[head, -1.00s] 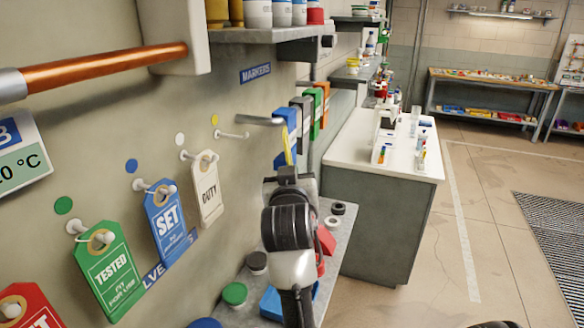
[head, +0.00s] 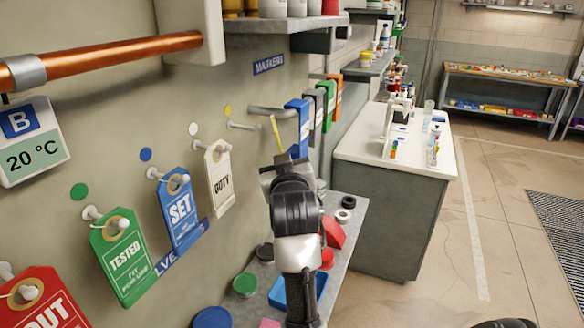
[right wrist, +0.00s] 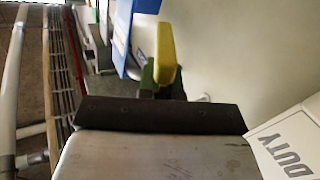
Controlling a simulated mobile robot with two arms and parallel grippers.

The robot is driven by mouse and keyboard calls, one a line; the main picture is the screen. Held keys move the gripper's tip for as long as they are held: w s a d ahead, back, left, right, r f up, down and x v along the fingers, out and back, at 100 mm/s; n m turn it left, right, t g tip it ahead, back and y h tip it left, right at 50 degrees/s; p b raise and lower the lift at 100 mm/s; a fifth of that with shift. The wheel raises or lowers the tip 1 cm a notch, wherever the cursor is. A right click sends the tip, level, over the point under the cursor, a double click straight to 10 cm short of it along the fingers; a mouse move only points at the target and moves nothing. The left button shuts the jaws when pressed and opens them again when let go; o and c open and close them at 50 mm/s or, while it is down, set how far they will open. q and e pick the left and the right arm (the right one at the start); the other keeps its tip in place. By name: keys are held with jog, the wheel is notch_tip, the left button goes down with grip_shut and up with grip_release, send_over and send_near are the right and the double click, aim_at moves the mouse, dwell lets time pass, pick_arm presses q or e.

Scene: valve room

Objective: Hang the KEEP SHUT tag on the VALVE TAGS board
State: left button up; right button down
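My right gripper (head: 284,160) is shut on a thin yellow tag (head: 276,132), held upright and seen nearly edge-on; its print cannot be read. In the right wrist view the yellow tag (right wrist: 166,50) stands between dark green fingers (right wrist: 163,85). A bare white peg (head: 242,126) under a yellow dot (head: 228,110) is on the wall just left of the tag, apart from it. The partly hidden VALVE TAGS label (head: 167,262) is below a row of hung tags: red OUT (head: 45,305), green TESTED (head: 125,260), blue SET (head: 180,212), white DUTY (head: 221,182). My left gripper is not in view.
A grey metal bar (head: 272,111) juts out close behind the yellow tag, near the blue holder (head: 299,122). A ledge (head: 345,232) with lids and a blue tray (head: 290,292) lies below. A copper pipe (head: 110,58) runs along the upper left.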

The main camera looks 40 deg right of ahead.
jog(key=shift+w+a+f+b, duration=0.2)
jog(key=shift+w+a+b, duration=0.2)
jog(key=shift+w, duration=0.45)
jog(key=shift+w+a+f+b, duration=0.3)
jog(key=shift+w+a, duration=0.2)
jog(key=shift+w, duration=0.35)
jog(key=shift+w+a+f+b, duration=0.15)
jog(key=shift+w+a+b, duration=0.3)
jog(key=shift+w, duration=0.4)
jog(key=c, duration=1.2)
grip_release()
jog(key=shift+c, duration=0.2)
